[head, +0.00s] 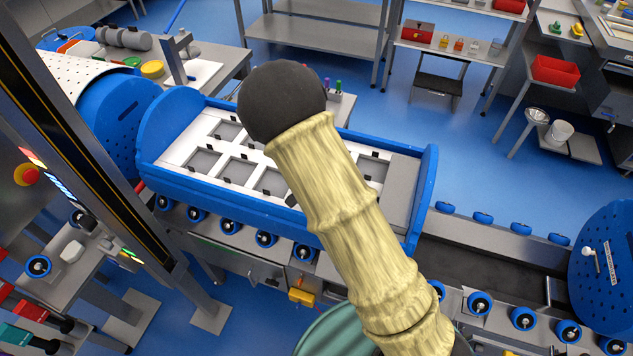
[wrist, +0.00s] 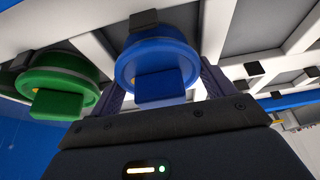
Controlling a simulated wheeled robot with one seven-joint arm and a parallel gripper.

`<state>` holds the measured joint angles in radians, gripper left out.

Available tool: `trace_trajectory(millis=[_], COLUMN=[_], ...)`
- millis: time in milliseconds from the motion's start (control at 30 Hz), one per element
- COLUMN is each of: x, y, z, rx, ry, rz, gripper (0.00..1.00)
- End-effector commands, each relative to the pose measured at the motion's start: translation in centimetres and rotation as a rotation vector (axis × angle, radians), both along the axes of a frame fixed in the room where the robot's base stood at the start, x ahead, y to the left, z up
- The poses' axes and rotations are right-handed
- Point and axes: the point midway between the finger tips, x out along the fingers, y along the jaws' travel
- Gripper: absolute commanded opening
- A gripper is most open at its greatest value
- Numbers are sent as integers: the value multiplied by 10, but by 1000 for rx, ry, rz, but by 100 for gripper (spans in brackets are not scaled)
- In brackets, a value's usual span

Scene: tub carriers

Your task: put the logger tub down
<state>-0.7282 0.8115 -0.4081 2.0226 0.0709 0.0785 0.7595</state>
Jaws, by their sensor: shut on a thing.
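My gripper (wrist: 162,84) is shut on a blue round tub (wrist: 155,55) with a blue block-shaped tab facing the wrist camera. One finger lies on each side of the tub. A green tub (wrist: 62,82) of like shape is just left of the gripper in the wrist view. The carrier's white grid (wrist: 215,30) with grey pockets is close behind the held tub; I cannot tell whether the tub touches it. In the head view the blue-ended carrier (head: 420,205) has several grey pockets, and my arm hides the gripper and both tubs. No label is readable.
The carrier rests over a conveyor with blue rollers (head: 266,239). A perforated white and blue drum (head: 112,115) stands left of it. A dark upright post (head: 85,130) crosses the left foreground. Blue floor (head: 460,150) lies open behind the carrier.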

Motion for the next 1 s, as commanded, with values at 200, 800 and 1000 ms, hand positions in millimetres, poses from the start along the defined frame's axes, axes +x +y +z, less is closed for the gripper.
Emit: trace_trajectory(millis=[200,800,1000], x=[0,-3,-13], y=[3,2,7], z=[0,9,35], rx=[1,1,3], ry=[-2,-4,-5], rz=[6,2,5], gripper=[52,100,100])
